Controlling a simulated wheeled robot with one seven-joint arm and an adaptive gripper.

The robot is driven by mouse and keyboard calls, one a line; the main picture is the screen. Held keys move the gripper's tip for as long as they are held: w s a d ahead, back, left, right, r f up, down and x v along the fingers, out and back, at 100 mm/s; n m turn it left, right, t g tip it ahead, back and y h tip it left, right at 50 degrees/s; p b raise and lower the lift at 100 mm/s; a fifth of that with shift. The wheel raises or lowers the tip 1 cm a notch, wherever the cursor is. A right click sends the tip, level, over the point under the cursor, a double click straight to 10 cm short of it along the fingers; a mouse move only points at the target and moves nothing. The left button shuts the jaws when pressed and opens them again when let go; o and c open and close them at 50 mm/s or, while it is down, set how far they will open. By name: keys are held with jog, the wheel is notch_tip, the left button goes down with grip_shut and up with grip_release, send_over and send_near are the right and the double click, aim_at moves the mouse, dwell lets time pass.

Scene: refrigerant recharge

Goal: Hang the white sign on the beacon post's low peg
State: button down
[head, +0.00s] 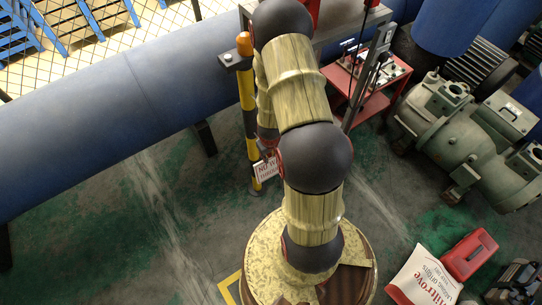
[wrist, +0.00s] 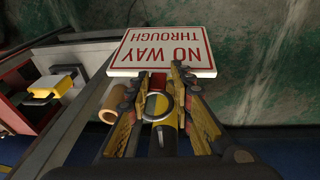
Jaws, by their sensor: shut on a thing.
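The white sign (wrist: 163,48) with red border and red "NO WAY THROUGH" lettering is at the fingertips of my gripper (wrist: 160,75) in the wrist view. The gripper is shut on its near edge. In the head view the sign (head: 266,169) shows low beside the beacon post (head: 248,95), partly covered by my arm. The post is yellow and black with an orange beacon on top. A round yellow and dark piece shows between the fingers in the wrist view. The low peg cannot be made out, nor whether the sign touches it.
A blue pipe (head: 110,100) runs behind the post. A red cart (head: 372,85) and a green-grey machine (head: 465,135) stand to the right. A white sack (head: 424,280) and a red box (head: 469,254) lie at lower right. The floor left of the post is clear.

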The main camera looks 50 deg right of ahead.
jog(key=w+d+p, duration=0.1)
jog(key=w+p, duration=0.4)
jog(key=w, duration=0.1)
jog(key=shift+d+f, duration=0.2)
jog(key=shift+f, duration=0.05)
dwell(0.6)
jog(key=shift+p, duration=0.6)
dwell(0.5)
jog(key=shift+w+d+f+p, duration=0.1)
jog(key=shift+w+f+p, duration=0.35)
jog(key=shift+w+p, duration=0.4)
dwell(1.3)
jog(key=shift+s, duration=0.2)
jog(key=c, duration=1.5)
grip_release()
